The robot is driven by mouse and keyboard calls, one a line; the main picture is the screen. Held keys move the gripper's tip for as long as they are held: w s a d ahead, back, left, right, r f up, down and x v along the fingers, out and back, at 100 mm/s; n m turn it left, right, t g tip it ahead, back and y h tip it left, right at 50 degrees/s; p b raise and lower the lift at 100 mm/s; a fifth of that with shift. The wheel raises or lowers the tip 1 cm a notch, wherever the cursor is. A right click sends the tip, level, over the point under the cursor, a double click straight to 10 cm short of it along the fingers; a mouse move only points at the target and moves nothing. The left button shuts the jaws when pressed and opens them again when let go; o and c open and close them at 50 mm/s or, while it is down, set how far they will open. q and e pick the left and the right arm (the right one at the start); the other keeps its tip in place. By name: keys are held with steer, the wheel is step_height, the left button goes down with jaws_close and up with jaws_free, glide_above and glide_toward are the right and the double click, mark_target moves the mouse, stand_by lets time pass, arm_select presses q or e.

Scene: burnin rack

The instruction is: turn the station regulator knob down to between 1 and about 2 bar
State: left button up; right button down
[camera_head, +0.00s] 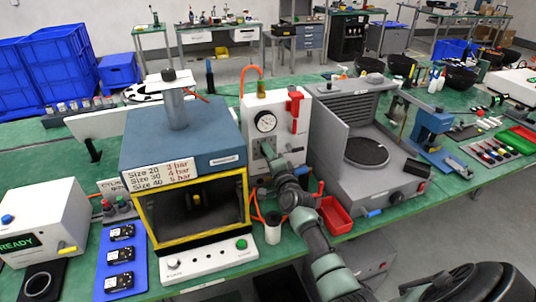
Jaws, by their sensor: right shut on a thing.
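The regulator station is a white upright panel (248,110) with a round pressure gauge (266,122) and a red lever (295,108) at its upper right. The gauge is too small to read. My right arm reaches up from the lower right, and my right gripper (268,152) is at the panel front, just below the gauge. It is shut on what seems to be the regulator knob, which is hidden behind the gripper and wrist. My left gripper is not in view.
A blue-topped box with a yellow-framed opening (151,240) stands close left of the panel. A grey machine (333,150) stands close right, with a red tray (335,215) in front. A blue mat (112,292) with several dark modules lies at left.

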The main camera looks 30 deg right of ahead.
steer(key=shift+f, duration=0.15)
steer(key=c, duration=1)
jaws_free()
steer(key=shift+s, duration=0.1)
steer(key=v, duration=0.7)
steer(key=shift+s, duration=0.35)
steer(key=shift+a, duration=0.1)
